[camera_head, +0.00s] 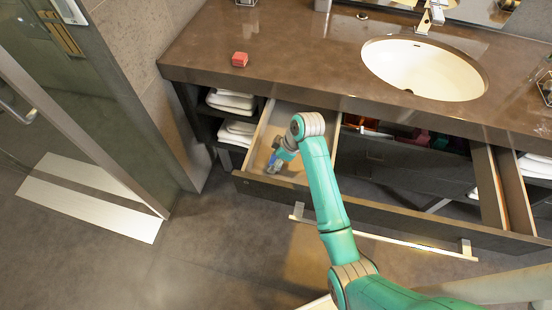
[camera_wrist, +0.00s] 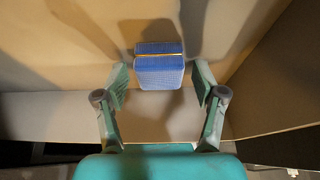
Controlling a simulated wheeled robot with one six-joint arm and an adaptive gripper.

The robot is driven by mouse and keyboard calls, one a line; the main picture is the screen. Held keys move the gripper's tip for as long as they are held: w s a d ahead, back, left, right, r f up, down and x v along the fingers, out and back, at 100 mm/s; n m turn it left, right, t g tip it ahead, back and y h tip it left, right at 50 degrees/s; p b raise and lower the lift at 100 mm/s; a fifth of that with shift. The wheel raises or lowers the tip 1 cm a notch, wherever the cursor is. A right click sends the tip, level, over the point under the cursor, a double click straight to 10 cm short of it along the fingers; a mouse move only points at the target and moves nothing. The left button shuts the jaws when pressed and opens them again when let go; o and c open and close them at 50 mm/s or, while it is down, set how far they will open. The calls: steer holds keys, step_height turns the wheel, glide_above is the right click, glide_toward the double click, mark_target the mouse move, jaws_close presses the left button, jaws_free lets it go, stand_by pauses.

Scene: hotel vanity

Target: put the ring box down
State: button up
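A small blue box (camera_wrist: 160,70) with a thin gold line across it, which looks like a ring box, is inside the open drawer (camera_head: 263,128) in the wrist view. It is between the two fingers of my gripper (camera_wrist: 160,84), with a narrow gap showing on each side. My gripper is open around it. In the head view my gripper (camera_head: 274,163) is down inside the left part of the drawer, partly hidden by my arm. I cannot tell for sure whether the box's underside rests on the drawer floor.
A small red box (camera_head: 239,59) stands on the brown counter (camera_head: 300,55), left of the sink (camera_head: 424,72). Folded white towels (camera_head: 232,100) lie on shelves left of the drawer. The drawer's right part is also open. A glass door (camera_head: 80,110) stands at the left.

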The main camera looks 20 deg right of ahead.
steer(key=shift+r, duration=0.1)
steer(key=v, duration=1.2)
stand_by(0.4)
